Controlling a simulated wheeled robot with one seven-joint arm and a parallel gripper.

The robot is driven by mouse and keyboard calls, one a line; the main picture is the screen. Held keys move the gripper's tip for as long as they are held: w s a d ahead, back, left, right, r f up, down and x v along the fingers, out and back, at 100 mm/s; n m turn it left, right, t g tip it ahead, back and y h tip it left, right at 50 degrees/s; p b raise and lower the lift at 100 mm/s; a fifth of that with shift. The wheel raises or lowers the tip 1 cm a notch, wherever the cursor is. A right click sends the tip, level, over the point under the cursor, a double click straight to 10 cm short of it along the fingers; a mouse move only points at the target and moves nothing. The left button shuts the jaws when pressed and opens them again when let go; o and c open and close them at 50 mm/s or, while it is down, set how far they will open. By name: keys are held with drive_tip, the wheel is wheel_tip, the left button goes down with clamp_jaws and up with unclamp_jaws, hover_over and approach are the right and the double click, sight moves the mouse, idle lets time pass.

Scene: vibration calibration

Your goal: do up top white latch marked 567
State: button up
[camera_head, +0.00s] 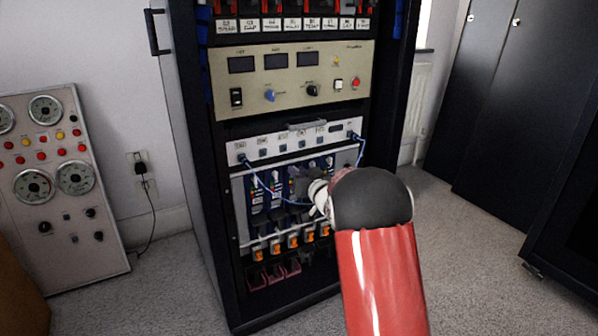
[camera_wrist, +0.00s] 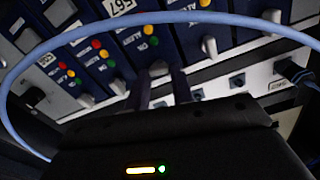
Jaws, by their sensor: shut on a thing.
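The label 567 (camera_wrist: 118,7) sits upside down on a dark blue module at the top of the wrist view. My gripper (camera_wrist: 161,80) is shut on this latch, one finger on each side. In the head view my gripper (camera_head: 302,184) is at the row of blue modules in the rack, partly covered by my red and black arm. The latch cannot be made out there.
A blue cable (camera_wrist: 150,23) arches across the wrist view in front of the modules. Other white latches (camera_wrist: 209,46) sit on neighbouring modules. A white socket panel (camera_head: 290,142) lies above the modules in the rack. A gauge panel (camera_head: 60,205) stands left.

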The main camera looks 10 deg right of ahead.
drive_tip(key=m+p, duration=0.5)
drive_tip(key=m, duration=0.7)
drive_tip(key=shift+d, duration=0.2)
drive_tip(key=shift+f+m+p, duration=0.2)
drive_tip(key=shift+m+p, duration=0.55)
drive_tip(key=shift+m, duration=1.05)
drive_tip(key=o, duration=1)
